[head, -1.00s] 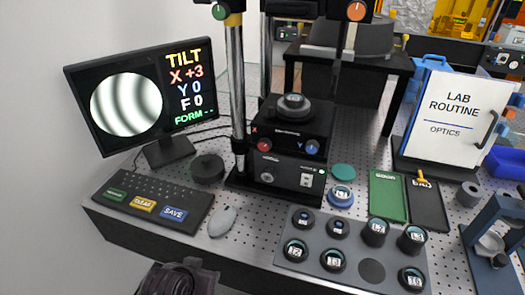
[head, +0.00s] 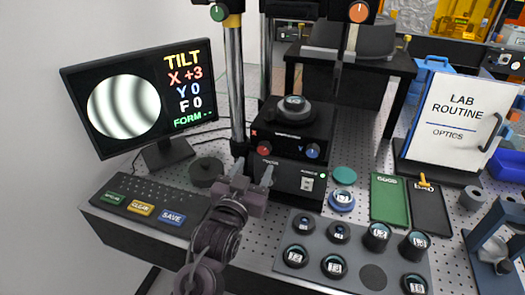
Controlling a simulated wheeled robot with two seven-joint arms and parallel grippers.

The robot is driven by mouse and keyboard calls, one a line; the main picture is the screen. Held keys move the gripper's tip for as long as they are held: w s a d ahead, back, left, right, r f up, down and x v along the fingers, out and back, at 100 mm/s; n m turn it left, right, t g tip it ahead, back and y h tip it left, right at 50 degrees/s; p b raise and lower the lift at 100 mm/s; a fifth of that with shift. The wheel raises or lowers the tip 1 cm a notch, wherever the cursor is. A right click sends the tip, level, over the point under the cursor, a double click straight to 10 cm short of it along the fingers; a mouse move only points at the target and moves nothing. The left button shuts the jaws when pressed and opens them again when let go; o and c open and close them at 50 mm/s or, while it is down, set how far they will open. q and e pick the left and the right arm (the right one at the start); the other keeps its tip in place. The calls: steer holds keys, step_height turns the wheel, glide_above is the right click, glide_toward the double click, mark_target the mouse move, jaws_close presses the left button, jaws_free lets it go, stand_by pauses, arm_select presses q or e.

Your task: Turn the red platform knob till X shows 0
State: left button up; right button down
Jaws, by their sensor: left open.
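The red platform knob (head: 264,149) is on the left of the front face of the black instrument stage (head: 290,133), with the blue knob (head: 312,151) to its right. The monitor (head: 137,97) shows TILT with X +3, Y 0, F 0 and curved dark fringes on a round disc. My left gripper (head: 253,173) is open, just below and in front of the red knob, with its fingers pointing up toward it. It appears apart from the knob. My right gripper is not in view.
A keyboard (head: 150,200) with green, yellow and blue keys lies left of my left arm. A grey holder plate (head: 300,262) with several round lenses lies to the right. Green (head: 389,200) and black trays (head: 430,208) and a lab routine board (head: 454,122) stand further right.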

mark_target(263, 150)
arm_select(q)
steer(key=p+x, duration=0.1)
steer(key=x, duration=0.5)
steer(key=shift+w+r+p, duration=0.1)
steer(key=shift+p, duration=0.3)
steer(key=shift+w+d, duration=0.15)
steer(key=shift+w, duration=0.4)
steer(key=c, duration=1)
steer(key=n, duration=0.3)
steer(key=shift+n+p, duration=0.4)
steer(key=shift+n, duration=1.6)
